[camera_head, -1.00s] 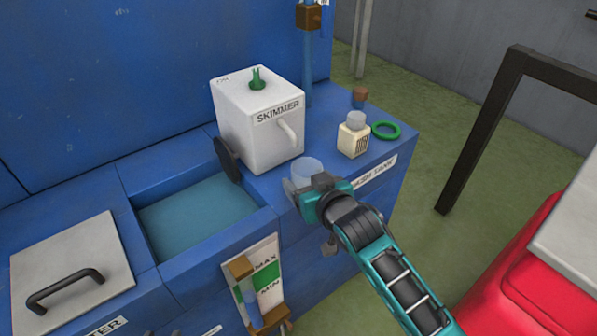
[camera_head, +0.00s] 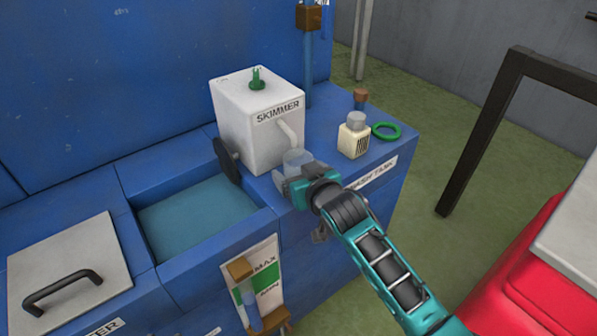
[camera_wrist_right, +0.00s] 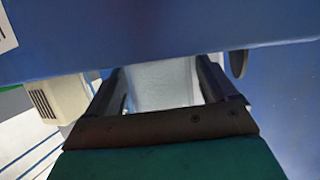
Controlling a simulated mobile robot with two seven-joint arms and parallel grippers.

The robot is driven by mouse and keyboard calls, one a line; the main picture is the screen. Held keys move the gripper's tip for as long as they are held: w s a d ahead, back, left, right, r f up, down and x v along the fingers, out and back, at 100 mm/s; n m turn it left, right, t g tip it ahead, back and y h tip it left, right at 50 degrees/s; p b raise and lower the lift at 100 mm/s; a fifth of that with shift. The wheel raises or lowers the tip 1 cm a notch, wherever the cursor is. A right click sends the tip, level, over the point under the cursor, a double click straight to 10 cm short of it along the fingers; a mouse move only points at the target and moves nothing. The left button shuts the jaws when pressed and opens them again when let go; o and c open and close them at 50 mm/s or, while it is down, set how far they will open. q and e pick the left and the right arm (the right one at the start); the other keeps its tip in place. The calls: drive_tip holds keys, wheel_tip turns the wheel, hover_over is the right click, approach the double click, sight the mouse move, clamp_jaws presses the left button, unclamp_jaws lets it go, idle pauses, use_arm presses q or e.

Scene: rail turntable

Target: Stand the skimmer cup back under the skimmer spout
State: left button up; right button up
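The skimmer cup (camera_head: 297,159) is a small clear cup, upright just in front of and below the spout (camera_head: 287,130) of the white box marked SKIMMER (camera_head: 258,125). My right gripper (camera_head: 293,174) reaches in from the lower right and is shut on the cup. In the right wrist view the pale, see-through cup (camera_wrist_right: 160,84) sits between the two dark fingers (camera_wrist_right: 162,92). The cup's base is hidden by the gripper, so I cannot tell whether it touches the blue tank top. My left gripper is not in view.
A cream bottle (camera_head: 354,137) and a green ring (camera_head: 386,131) stand to the right on the blue tank top (camera_head: 330,120). A dark disc (camera_head: 226,160) is at the skimmer's left, beside the open water tank (camera_head: 195,213). A level gauge (camera_head: 262,282) is on the front.

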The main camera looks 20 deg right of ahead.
drive_tip(key=shift+o, duration=0.7)
drive_tip(key=shift+r, duration=0.25)
drive_tip(key=p+v, duration=0.2)
drive_tip(key=v, duration=1)
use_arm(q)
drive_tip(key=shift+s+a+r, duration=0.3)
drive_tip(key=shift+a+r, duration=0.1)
use_arm(e)
drive_tip(key=s+f+n+g, duration=0.1)
drive_tip(key=s+f+g, duration=0.2)
drive_tip(key=s+f, duration=0.9)
wheel_tip(320, 180, down, 4)
drive_tip(key=shift+s+d, duration=0.15)
drive_tip(key=shift+s, duration=0.15)
